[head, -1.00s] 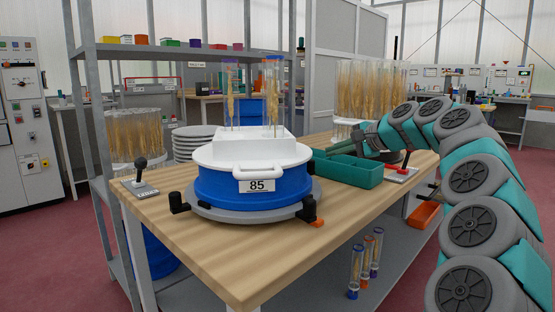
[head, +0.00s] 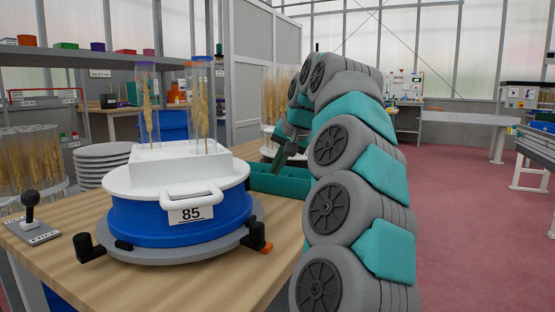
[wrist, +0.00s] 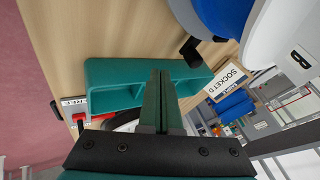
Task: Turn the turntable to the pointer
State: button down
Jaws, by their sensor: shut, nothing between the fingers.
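A small orange piece (head: 267,247) sits by the right post and may be the pointer; I cannot tell. In the wrist view the blue drum (wrist: 222,15) and the lid, marked B, show at upper right. My gripper (head: 283,160) is shut and empty, right of the turntable, by the green tray. Its closed fingers (wrist: 160,76) show in the wrist view.
The green tray (wrist: 105,80) lies close by my fingers. A lever box (head: 32,230) is at the table's left. A SOCKET D sign (wrist: 228,80) shows beyond the tray. Open floor lies right.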

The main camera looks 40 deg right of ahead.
jog(key=x, duration=0.5)
jog(key=shift+w+a+f, duration=0.1)
jog(key=shift+f, duration=0.1)
jog(key=shift+w+a+r, duration=0.1)
jog(key=shift+w+a, duration=0.2)
jog(key=shift+w, duration=0.2)
jog(key=shift+w+a+r, duration=0.1)
jog(key=shift+w+a, duration=0.2)
jog(key=shift+w, duration=0.25)
jog(key=shift+w+a, duration=0.35)
jog(key=shift+w, duration=0.2)
jog(key=shift+w+r, duration=0.1)
jog(key=shift+w, duration=0.05)
